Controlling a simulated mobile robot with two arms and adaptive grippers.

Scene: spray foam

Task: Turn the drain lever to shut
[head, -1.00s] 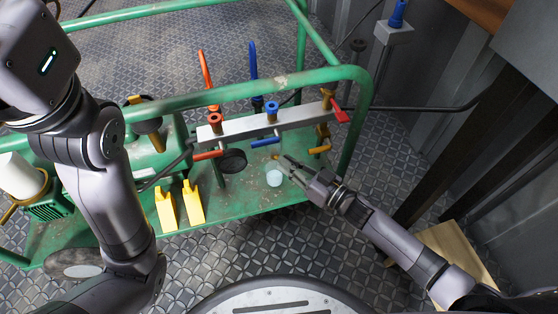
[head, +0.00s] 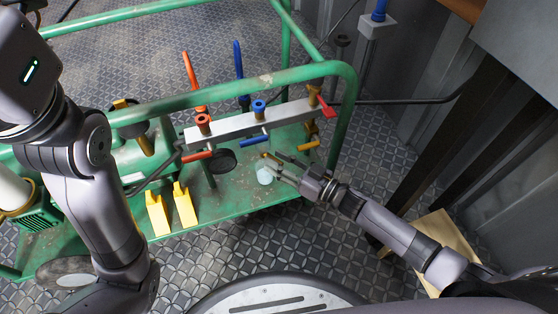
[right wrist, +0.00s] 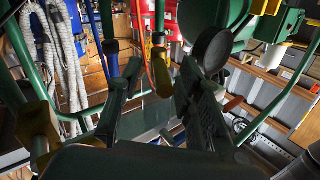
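A grey manifold bar (head: 225,128) runs along the green cart, carrying valves with red, blue and yellow-orange parts. A red lever (head: 327,108) sits at its right end, and a yellow handle (head: 309,146) sticks out below it. I cannot tell from the pictures which one is the drain lever. My left gripper is out of view.
The green cart rail (head: 215,88) passes above and behind the bar. Two yellow wedges (head: 184,205) stand on the cart deck to the left. A black hose (head: 420,101) runs off right. Patterned floor lies around the cart.

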